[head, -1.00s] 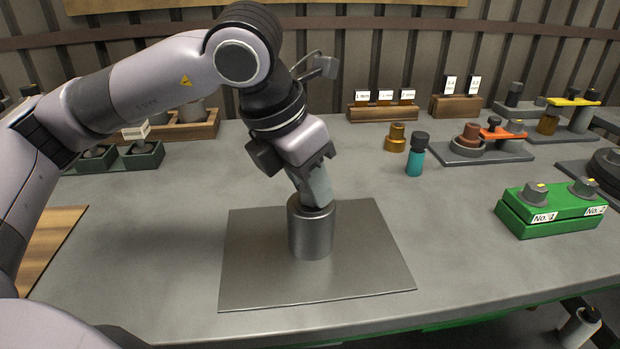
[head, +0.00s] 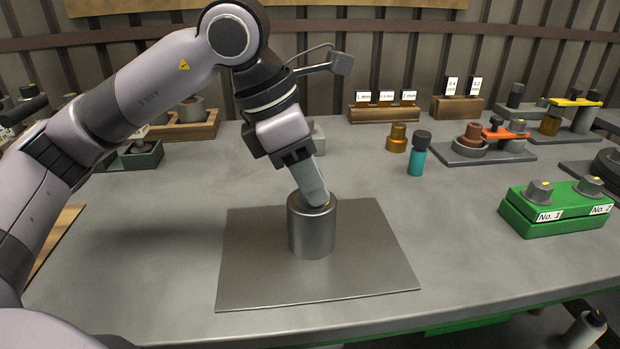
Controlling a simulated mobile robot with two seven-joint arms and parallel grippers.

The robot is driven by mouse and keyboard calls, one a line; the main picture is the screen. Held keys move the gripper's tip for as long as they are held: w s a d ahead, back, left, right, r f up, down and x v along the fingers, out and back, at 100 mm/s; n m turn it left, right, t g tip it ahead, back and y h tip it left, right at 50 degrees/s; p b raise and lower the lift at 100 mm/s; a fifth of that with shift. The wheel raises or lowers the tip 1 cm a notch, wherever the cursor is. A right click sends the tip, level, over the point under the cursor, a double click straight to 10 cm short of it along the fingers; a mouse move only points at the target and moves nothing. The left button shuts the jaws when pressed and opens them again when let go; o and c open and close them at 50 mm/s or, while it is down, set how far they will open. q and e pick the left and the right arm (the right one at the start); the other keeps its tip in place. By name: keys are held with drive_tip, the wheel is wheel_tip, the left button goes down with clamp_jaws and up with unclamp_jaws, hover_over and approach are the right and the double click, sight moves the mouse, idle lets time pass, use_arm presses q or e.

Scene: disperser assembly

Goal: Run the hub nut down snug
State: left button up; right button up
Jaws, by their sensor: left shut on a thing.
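A dark grey metal cylinder (head: 311,232) stands upright on a flat grey plate (head: 375,270) in the middle of the bench. My left gripper (head: 317,196) points down into the cylinder's open top from above, its fingers together and slightly tilted. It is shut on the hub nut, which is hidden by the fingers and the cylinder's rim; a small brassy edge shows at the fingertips. I cannot tell how far down the nut sits. My right gripper is not in view.
A teal bottle with a black cap (head: 418,154) and a brass part (head: 397,137) stand behind the plate to the right. A green block with two knobs (head: 556,208) is at the right. Wooden trays (head: 200,130) are at the back left. The bench around the plate is clear.

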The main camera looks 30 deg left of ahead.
use_arm(q)
drive_tip(key=m, duration=0.2)
drive_tip(key=m+g, duration=0.1)
drive_tip(key=m, duration=0.2)
drive_tip(key=shift+w+r+g+h+p, duration=0.1)
drive_tip(key=shift+g+h+p, duration=0.2)
drive_tip(key=shift+h, duration=0.1)
idle(0.3)
drive_tip(key=o, duration=1.1)
drive_tip(key=shift+c, duration=0.2)
drive_tip(key=p+v, duration=0.1)
drive_tip(key=v, duration=0.6)
